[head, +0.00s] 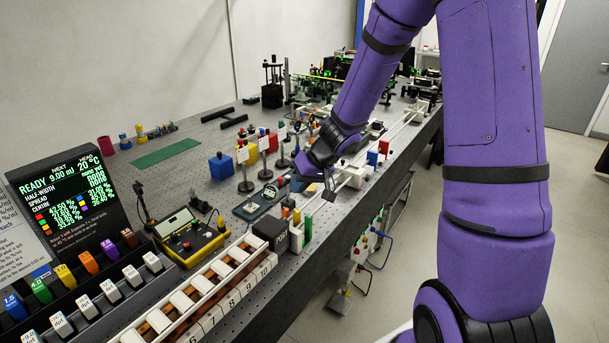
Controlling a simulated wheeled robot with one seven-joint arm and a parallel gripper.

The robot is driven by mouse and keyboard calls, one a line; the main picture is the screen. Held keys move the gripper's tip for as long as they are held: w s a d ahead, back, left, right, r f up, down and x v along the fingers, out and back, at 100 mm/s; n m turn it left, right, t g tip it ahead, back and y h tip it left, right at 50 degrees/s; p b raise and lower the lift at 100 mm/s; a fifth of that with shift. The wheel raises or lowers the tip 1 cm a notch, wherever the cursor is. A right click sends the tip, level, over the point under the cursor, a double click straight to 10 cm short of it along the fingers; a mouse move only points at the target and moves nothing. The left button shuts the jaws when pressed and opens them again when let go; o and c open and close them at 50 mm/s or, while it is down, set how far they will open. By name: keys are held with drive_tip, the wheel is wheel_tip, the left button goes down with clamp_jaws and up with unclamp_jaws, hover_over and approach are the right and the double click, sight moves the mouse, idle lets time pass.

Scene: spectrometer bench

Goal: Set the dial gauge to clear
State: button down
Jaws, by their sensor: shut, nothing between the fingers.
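A small round dial gauge (269,191) shows in the head view near the middle of the bench, on or just behind a dark flat plate (252,208). Its face is too small to read. My purple arm reaches down over the bench from the upper right. My gripper (329,194) is shut and empty, to the right of the dial gauge and apart from it, above the bench's right part. My wrist hides part of the bench behind it.
Close to my gripper stand small coloured blocks and a white rail (345,180). A yellow meter box (190,240), a numbered white rack (215,290) and a display (70,195) fill the near left. Posts with coloured blocks stand behind the gauge. Bare bench (185,185) lies at the back left.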

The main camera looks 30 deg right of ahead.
drive_tip(key=shift+s+a+r, duration=0.1)
drive_tip(key=shift+s+r, duration=0.45)
drive_tip(key=shift+r, duration=0.25)
drive_tip(key=shift+s+d+r, duration=0.1)
drive_tip(key=shift+s+r, duration=0.45)
drive_tip(key=shift+r, duration=0.25)
drive_tip(key=shift+s+a+r, duration=0.1)
drive_tip(key=shift+s+r, duration=0.45)
drive_tip(key=shift+r, duration=0.25)
drive_tip(key=s+a+r+n+h, duration=0.1)
drive_tip(key=s+a+r, duration=0.3)
drive_tip(key=s+r, duration=0.7)
drive_tip(key=s+d+r+h, duration=0.1)
drive_tip(key=s+r+h, duration=0.1)
drive_tip(key=s+r, duration=0.2)
drive_tip(key=s+d+r+m+h, duration=0.1)
drive_tip(key=s+r, duration=0.3)
drive_tip(key=s, duration=0.5)
drive_tip(key=shift+s+d+t+h, duration=0.3)
drive_tip(key=shift+s+d+h, duration=0.15)
drive_tip(key=shift+d, duration=0.3)
drive_tip(key=shift+r, duration=0.1)
